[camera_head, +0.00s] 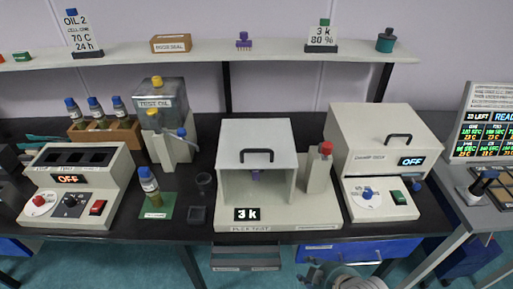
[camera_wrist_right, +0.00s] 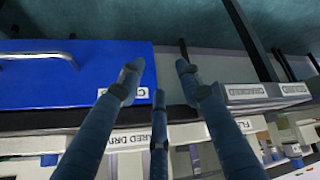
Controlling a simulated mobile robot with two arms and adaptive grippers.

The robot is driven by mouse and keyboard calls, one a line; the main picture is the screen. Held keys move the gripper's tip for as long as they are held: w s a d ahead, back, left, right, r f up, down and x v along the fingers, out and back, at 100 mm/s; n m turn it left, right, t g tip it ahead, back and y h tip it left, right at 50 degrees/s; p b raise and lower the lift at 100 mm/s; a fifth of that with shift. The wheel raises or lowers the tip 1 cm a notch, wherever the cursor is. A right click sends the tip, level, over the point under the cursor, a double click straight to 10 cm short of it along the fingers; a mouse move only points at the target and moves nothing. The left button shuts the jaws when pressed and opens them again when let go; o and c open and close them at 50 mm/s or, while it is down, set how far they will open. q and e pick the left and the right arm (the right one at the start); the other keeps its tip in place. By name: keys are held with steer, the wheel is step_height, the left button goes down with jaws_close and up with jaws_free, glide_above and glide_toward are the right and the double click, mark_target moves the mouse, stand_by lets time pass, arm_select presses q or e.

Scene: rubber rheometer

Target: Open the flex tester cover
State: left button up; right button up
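The flex tester (camera_head: 225,190) is a pale box on the bench, with a "3k" display (camera_head: 246,214) and a front label. A black handle (camera_head: 257,156) sits high on its front. Below the handle I see into a recess with a small purple piece (camera_head: 256,175); I cannot tell whether a clear cover lies over it. My right gripper (camera_head: 314,272) is low in front of the bench, below and right of the tester, well apart from the handle. In the right wrist view its fingers (camera_wrist_right: 158,80) are spread and empty. My left gripper is out of sight.
A red-topped post (camera_head: 325,150) stands at the tester's right side. A second machine with a black handle (camera_head: 398,138) stands further right. A blue drawer (camera_head: 360,251) is beneath the bench beside my right gripper. A bottle (camera_head: 149,182) and small cups stand left of the tester.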

steer(key=w+a+r+n+t+y, duration=0.25)
steer(key=w+a+r+n, duration=0.2)
steer(key=r, duration=0.45)
steer(key=w+a+r+n+t+y, duration=0.1)
steer(key=w+a+r+n+y, duration=0.25)
steer(key=r+n, duration=0.35)
steer(key=n+t+y, duration=0.2)
steer(key=n+y, duration=0.1)
steer(key=n, duration=0.3)
glide_toward(263, 150)
steer(key=shift+g, duration=0.35)
steer(key=p+x, duration=0.1)
steer(key=x, duration=0.2)
steer(key=p+x, duration=0.1)
steer(key=x, duration=0.2)
steer(key=p+x, duration=0.1)
steer(key=x, duration=0.2)
steer(key=shift+w+a+r, duration=0.2)
steer(key=shift+w+r, duration=0.1)
steer(key=shift+w, duration=0.05)
steer(key=shift+w+a+f, duration=0.2)
steer(key=shift+w+a, duration=0.1)
jaws_close()
